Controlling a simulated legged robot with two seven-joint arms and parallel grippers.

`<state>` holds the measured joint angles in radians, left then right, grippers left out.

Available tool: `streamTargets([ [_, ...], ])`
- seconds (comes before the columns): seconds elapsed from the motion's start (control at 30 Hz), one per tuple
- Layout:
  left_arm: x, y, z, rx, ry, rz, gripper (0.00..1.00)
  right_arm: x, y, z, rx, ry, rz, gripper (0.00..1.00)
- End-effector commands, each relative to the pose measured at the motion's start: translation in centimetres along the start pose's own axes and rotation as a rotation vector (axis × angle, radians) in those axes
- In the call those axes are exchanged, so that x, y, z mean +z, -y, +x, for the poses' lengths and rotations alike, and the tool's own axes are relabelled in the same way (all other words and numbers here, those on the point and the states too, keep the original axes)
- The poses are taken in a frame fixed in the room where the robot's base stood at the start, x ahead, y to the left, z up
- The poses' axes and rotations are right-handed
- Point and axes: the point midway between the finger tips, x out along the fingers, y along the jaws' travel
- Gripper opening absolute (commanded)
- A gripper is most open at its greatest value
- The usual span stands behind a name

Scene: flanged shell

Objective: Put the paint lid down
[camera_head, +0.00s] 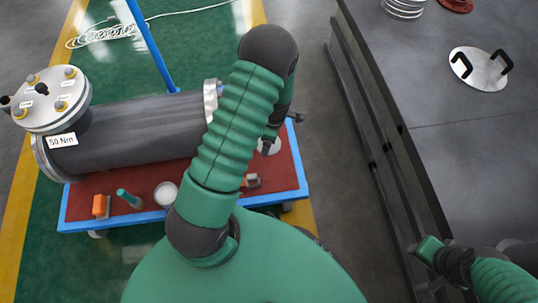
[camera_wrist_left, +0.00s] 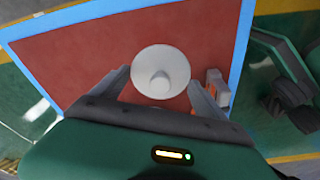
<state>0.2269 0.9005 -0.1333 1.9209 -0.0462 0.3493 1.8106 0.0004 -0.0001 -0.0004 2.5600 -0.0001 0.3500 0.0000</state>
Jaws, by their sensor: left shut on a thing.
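The paint lid, a pale round disc with a raised centre knob, shows in the left wrist view (camera_wrist_left: 150,58) between the two fingers of my left gripper (camera_wrist_left: 160,88). The gripper is shut on it, over the red cart top. In the head view the lid (camera_head: 268,147) is a pale patch below my left gripper (camera_head: 270,138), partly hidden by my green arm. I cannot tell how far above the surface it is. A pale round can (camera_head: 165,194) stands on the cart. My right gripper (camera_head: 430,250) is beside the grey bench; its jaw state is unclear.
The blue-edged cart (camera_head: 120,223) carries a large grey flanged cylinder (camera_head: 130,132), an orange item (camera_head: 101,206), a teal tool (camera_head: 129,198) and another orange-grey item (camera_head: 250,181). A grey bench (camera_head: 470,150) at right holds a handled disc (camera_head: 480,70).

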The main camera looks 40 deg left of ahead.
Motion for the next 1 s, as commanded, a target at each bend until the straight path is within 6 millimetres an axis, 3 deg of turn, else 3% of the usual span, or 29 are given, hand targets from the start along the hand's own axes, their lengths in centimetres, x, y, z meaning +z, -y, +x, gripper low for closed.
streamTargets([
  [0.03,0.2,0.1,1.8,-0.003,0.000,0.000,0.45,0.3,0.0,1.2,0.000,0.000,-0.001,0.36],
  [0.1,0.4,0.1,3.3,-0.003,0.000,0.001,0.45,0.5,0.0,2.1,0.000,0.000,-0.001,0.36],
  [0.27,0.7,0.0,5.6,-0.001,0.000,0.002,0.45,0.8,0.0,3.4,0.000,0.000,-0.001,0.36],
  [0.4,1.1,0.1,8.5,-0.002,-0.001,0.004,0.45,1.2,0.0,5.3,0.000,0.000,-0.001,0.36],
  [0.47,1.2,0.0,9.0,-0.001,-0.001,0.003,0.45,1.3,0.0,5.5,0.000,0.000,-0.001,0.36],
  [0.5,1.2,0.0,8.9,-0.001,0.000,0.003,0.39,1.3,0.0,5.4,0.000,0.001,-0.001,0.36],
  [0.73,1.1,0.0,8.8,-0.001,0.000,0.004,0.39,1.2,0.0,5.2,0.000,0.000,-0.001,0.36],
  [0.77,1.1,0.0,8.8,-0.001,0.000,0.004,0.86,1.2,0.0,5.2,0.000,0.000,-0.001,0.36],
  [0.87,1.1,0.0,8.8,-0.001,0.000,0.005,0.99,1.2,0.0,5.1,0.000,0.000,-0.001,0.36],
  [1.0,1.1,0.0,8.8,-0.001,0.000,0.005,1.00,1.2,0.0,5.1,0.000,0.000,-0.001,0.36],
])
